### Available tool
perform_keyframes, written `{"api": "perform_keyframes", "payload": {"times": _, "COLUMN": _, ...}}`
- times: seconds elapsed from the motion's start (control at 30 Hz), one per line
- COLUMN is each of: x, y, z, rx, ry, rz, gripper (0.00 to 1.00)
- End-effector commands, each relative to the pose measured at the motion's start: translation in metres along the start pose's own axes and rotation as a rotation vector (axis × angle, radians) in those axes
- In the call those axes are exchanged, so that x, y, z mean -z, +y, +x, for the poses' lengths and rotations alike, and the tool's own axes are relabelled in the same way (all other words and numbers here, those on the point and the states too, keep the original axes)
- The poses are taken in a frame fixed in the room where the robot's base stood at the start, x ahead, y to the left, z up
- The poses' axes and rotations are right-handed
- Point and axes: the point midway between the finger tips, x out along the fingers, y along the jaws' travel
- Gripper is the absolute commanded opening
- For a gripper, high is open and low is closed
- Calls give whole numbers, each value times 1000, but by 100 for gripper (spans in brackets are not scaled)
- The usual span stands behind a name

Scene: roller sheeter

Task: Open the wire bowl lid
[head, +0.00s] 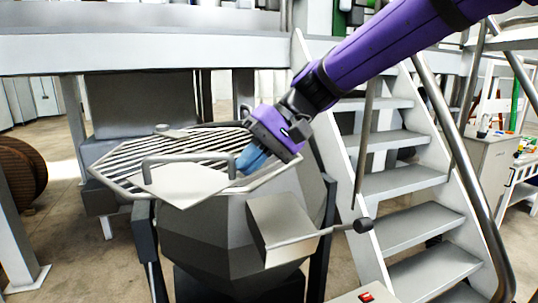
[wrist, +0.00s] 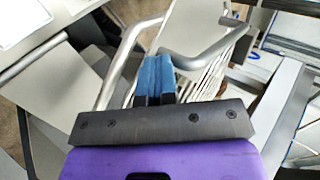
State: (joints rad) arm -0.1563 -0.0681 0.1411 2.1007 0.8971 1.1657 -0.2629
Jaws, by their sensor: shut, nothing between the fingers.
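The wire bowl lid (head: 205,143), a frame with pale parallel bars, lies across the top of the grey faceted bowl (head: 205,235). Whether its edge is slightly raised cannot be told. A bent grey tube handle (head: 190,158) stands at its front, above a flat plate (head: 180,185). My gripper (head: 246,162) is over the right part of the lid, to the right of the handle. In the wrist view its blue fingers (wrist: 154,72) are together and empty, close to a bent grey tube (wrist: 205,62). The bars (wrist: 212,45) show behind. Contact with the tube cannot be told.
A grey box with a lever and dark knob (head: 363,225) sticks out at the bowl's front right. Metal stairs (head: 395,185) with a handrail (head: 455,140) rise close on the right. A raised platform (head: 150,50) spans the back. Open floor (head: 75,240) lies at left.

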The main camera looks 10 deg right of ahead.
Motion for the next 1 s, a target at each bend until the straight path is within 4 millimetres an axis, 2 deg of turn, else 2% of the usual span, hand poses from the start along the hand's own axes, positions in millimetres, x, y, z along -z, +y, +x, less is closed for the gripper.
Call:
{"api": "perform_keyframes", "payload": {"times": 0.03, "x": -8, "y": -12, "z": 12, "rx": -1, "ry": 18, "rz": 14, "gripper": 0}}
{"api": "perform_keyframes", "payload": {"times": 0.2, "x": -24, "y": -52, "z": 54, "rx": 1, "ry": 114, "rz": 107, "gripper": 0}}
{"api": "perform_keyframes", "payload": {"times": 0.3, "x": -29, "y": -77, "z": 80, "rx": 1, "ry": 164, "rz": 157, "gripper": 0}}
{"api": "perform_keyframes", "payload": {"times": 0.5, "x": -31, "y": -121, "z": 126, "rx": 2, "ry": 159, "rz": 156, "gripper": 0}}
{"api": "perform_keyframes", "payload": {"times": 0.8, "x": -24, "y": -166, "z": 171, "rx": 1, "ry": 160, "rz": 155, "gripper": 0}}
{"api": "perform_keyframes", "payload": {"times": 1.0, "x": -20, "y": -179, "z": 185, "rx": 1, "ry": 162, "rz": 157, "gripper": 0}}
